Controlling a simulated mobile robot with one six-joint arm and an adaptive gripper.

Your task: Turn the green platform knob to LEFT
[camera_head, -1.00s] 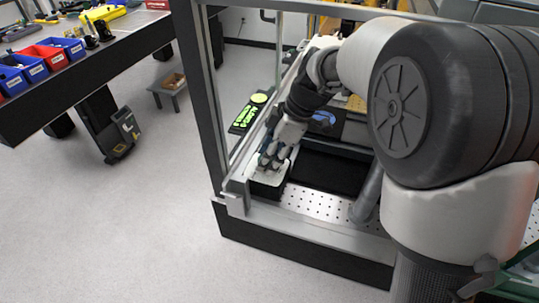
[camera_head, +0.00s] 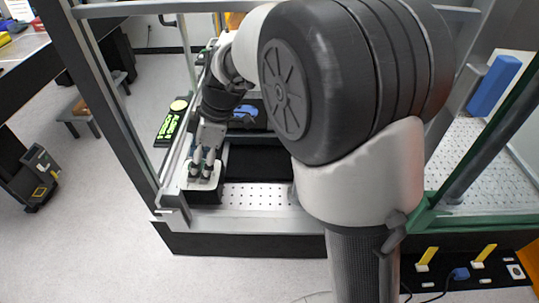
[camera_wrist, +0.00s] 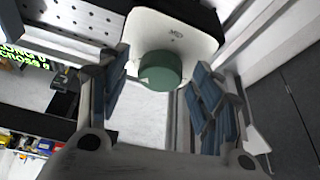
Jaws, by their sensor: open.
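The green knob (camera_wrist: 160,70) is a short round cylinder on a white plate (camera_wrist: 190,42) in the wrist view. A small pale triangle mark shows on its face, at the lower left. The plate carries small printing that looks like "MID" beyond the knob. My gripper (camera_wrist: 158,82) is open, with its blue-padded fingers on the left and right of the knob and gaps on both sides. In the head view my gripper (camera_head: 204,163) points down over the white plate (camera_head: 205,183) at the frame's front left corner. The fingers mostly hide the knob there.
A perforated metal deck (camera_head: 255,196) and a dark recess (camera_head: 255,163) lie to the right of the plate. A metal frame post (camera_head: 110,100) stands left of my arm. A black sign with green letters (camera_head: 170,123) is beyond it.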

